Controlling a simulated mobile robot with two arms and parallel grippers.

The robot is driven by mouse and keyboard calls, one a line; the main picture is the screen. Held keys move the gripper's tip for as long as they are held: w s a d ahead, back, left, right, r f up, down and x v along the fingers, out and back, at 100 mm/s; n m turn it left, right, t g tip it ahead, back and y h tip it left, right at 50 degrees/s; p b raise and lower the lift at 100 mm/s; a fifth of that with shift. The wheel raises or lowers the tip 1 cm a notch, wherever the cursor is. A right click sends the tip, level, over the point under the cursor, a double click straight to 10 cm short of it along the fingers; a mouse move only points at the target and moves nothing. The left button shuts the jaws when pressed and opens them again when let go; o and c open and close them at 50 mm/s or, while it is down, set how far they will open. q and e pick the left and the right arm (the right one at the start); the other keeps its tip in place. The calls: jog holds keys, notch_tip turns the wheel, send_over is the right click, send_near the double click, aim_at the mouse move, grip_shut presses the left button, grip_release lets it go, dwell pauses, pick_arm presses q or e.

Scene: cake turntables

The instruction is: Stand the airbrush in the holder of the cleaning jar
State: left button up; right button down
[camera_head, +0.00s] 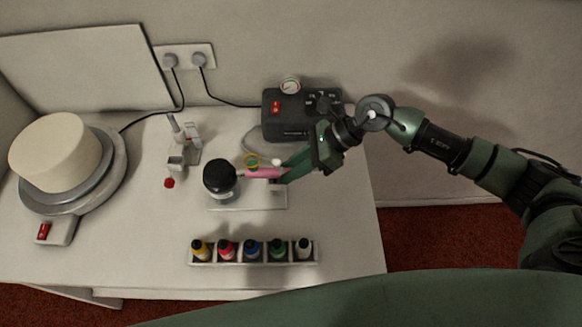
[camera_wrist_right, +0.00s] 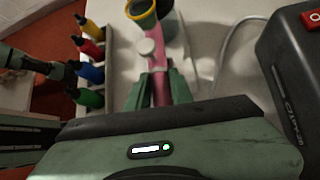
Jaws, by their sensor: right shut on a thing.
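The airbrush (camera_head: 262,174) has a pink body; it also shows in the right wrist view (camera_wrist_right: 161,90). My right gripper (camera_head: 281,175) is shut on it, holding it roughly level just right of the cleaning jar (camera_head: 219,184), which has a black lid. A white round knob (camera_wrist_right: 148,47) and a dark cup with a yellow rim (camera_wrist_right: 140,10) show beside the pink body. The jar stands on a pale base plate (camera_head: 245,203). The holder is hard to make out behind the gripper. Part of what seems my left arm and gripper (camera_wrist_right: 68,76) shows in the wrist view, its jaws unclear.
A rack (camera_head: 254,262) of several paint bottles lies in front. A dark compressor (camera_head: 300,118) with a gauge and hose is behind. A turntable (camera_head: 110,185) with a cream cake (camera_head: 55,152) is at left, and a small white stand (camera_head: 183,140) nearer the middle. The right table strip is clear.

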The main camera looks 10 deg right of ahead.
jog(key=shift+f, duration=0.15)
jog(key=c, duration=1.2)
grip_release()
jog(key=shift+o, duration=0.2)
jog(key=shift+d, duration=0.1)
jog(key=shift+d+r+b, duration=0.2)
jog(key=shift+d+b, duration=0.1)
jog(key=shift+b, duration=0.05)
jog(key=b+v, duration=0.1)
jog(key=v, duration=0.6)
jog(key=shift+b, duration=0.35)
jog(key=shift+s+a, duration=0.1)
